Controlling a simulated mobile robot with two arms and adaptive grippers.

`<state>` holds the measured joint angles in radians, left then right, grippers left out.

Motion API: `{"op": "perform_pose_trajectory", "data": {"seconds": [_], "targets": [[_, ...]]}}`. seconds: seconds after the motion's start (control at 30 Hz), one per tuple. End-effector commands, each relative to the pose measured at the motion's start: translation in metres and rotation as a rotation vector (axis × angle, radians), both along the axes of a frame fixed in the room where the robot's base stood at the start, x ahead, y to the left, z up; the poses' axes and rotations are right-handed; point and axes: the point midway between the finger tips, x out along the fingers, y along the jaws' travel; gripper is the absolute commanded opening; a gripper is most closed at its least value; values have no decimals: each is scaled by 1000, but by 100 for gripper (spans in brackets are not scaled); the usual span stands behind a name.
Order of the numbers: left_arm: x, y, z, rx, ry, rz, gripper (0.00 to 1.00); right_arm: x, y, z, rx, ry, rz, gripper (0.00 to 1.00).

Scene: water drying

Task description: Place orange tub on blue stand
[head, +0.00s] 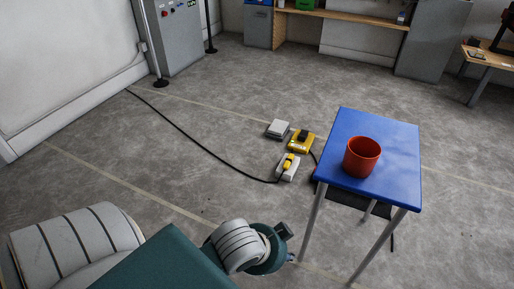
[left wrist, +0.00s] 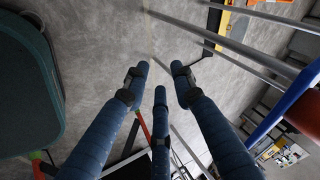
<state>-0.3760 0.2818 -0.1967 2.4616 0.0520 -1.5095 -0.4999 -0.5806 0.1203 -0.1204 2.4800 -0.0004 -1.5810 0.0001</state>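The orange tub (head: 362,157), a red-orange round cup shape, stands upright on the blue stand (head: 345,125), to the right in the head view. In the left wrist view, part of the tub (left wrist: 304,112) and the stand's blue edge (left wrist: 268,122) show at the right border. My left gripper (left wrist: 158,80) has its blue fingers spread with nothing between them. It is apart from the tub, off to the left of the stand. In the head view its fingers are mostly hidden behind my arm. My right gripper is in neither view.
On the floor left of the stand lie a yellow device (head: 301,146), a white device with a yellow part (head: 287,172) and a grey box (head: 278,128). A black cable (head: 205,148) runs across the floor. Stand legs are close to my left gripper.

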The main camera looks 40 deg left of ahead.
Motion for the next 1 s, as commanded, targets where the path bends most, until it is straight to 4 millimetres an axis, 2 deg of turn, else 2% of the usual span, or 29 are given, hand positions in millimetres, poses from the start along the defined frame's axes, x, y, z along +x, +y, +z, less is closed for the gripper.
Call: {"op": "perform_pose_trajectory", "data": {"seconds": [0.03,0.1,0.2,0.3,1.0], "targets": [[-24,0,-14,-76,65,143,25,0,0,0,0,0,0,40],[-50,2,-27,-154,133,325,25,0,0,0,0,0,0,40],[-76,4,-39,-220,198,509,25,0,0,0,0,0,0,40],[-89,6,-45,-249,228,603,25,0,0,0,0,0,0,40],[-87,5,-43,-252,242,623,25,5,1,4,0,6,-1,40]]}}
